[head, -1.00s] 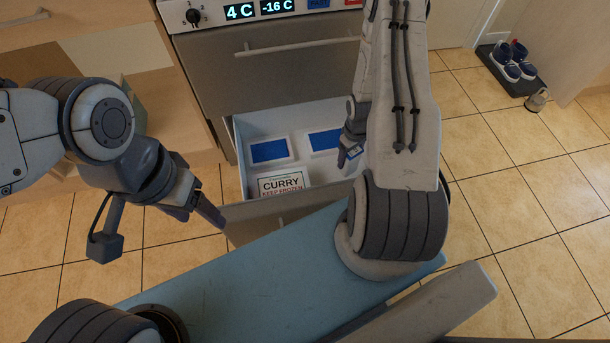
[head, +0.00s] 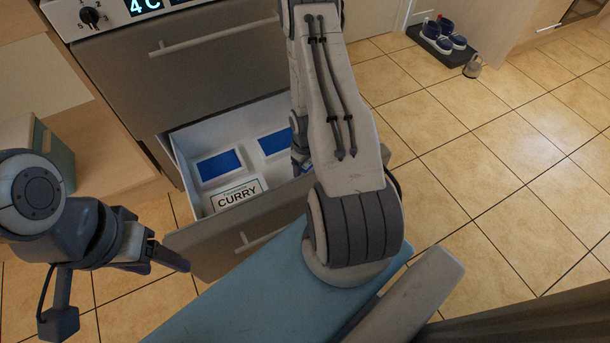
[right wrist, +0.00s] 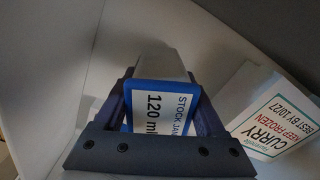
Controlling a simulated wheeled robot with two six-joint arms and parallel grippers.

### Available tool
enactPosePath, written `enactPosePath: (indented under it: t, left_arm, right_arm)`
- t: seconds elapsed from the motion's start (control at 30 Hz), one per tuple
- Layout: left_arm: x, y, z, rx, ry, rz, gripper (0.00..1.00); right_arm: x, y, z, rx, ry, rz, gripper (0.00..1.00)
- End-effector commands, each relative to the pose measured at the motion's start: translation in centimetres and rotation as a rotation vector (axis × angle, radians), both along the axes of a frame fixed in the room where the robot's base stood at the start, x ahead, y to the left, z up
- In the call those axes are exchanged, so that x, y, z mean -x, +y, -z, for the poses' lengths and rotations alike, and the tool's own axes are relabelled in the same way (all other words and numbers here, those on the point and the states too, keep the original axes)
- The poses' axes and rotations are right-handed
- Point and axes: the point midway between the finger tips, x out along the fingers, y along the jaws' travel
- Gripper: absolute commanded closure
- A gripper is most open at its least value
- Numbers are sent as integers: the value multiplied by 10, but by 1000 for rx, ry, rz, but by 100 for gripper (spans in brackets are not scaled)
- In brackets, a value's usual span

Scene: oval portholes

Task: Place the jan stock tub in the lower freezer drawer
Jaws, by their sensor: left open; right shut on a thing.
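My right gripper (right wrist: 160,82) is shut on the jan stock tub (right wrist: 165,108), which has a blue edge and a white label reading "STOCK JAN 120 ml". The tub is inside the open lower freezer drawer (head: 190,137); whether it touches the floor I cannot tell. In the head view, my right arm hides the tub and most of that gripper, which shows only as a dark bit (head: 299,155) at the drawer's right side. My left gripper (head: 180,262) is open and empty beside the left end of the drawer front (head: 205,252).
In the drawer lie a white CURRY box (head: 238,197), also in the right wrist view (right wrist: 265,120), and two white things with blue tops (head: 220,166) (head: 274,142). The upper drawer (head: 180,75) is shut.

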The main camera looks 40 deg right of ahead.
Motion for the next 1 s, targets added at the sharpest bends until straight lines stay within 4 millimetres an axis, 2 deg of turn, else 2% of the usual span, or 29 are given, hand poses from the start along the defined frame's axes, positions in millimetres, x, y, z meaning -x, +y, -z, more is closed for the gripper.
enactPosePath:
  t: [0.03, 0.3, 0.43, 0.47, 0.5, 0.53, 0.83, 1.0]
  left_arm:
    - [0, 0, 9, 0, 0, 0, 37]
    - [0, 0, 6, 0, 0, 0, 37]
    - [0, 0, 11, 0, 0, 0, 37]
    - [0, 0, 10, 0, 0, 0, 37]
    - [0, 0, 9, 0, 0, 0, 37]
    - [0, 0, 9, 0, 0, 0, 37]
    - [0, 0, 7, 0, 0, 0, 37]
    - [0, 0, -4, 0, 0, 0, 37]
  right_arm:
    - [0, 0, 8, 1, -1, 0, 100]
    - [0, 0, 6, 0, -1, 0, 100]
    - [0, 0, 11, 0, 0, 0, 100]
    - [0, 0, 10, 0, 0, 0, 20]
    - [0, 0, 9, 0, 0, 0, 5]
    - [0, 0, 9, 0, 0, 0, 0]
    - [0, 0, 7, 0, 0, 0, 0]
    - [0, 0, -4, 0, 0, 0, 0]
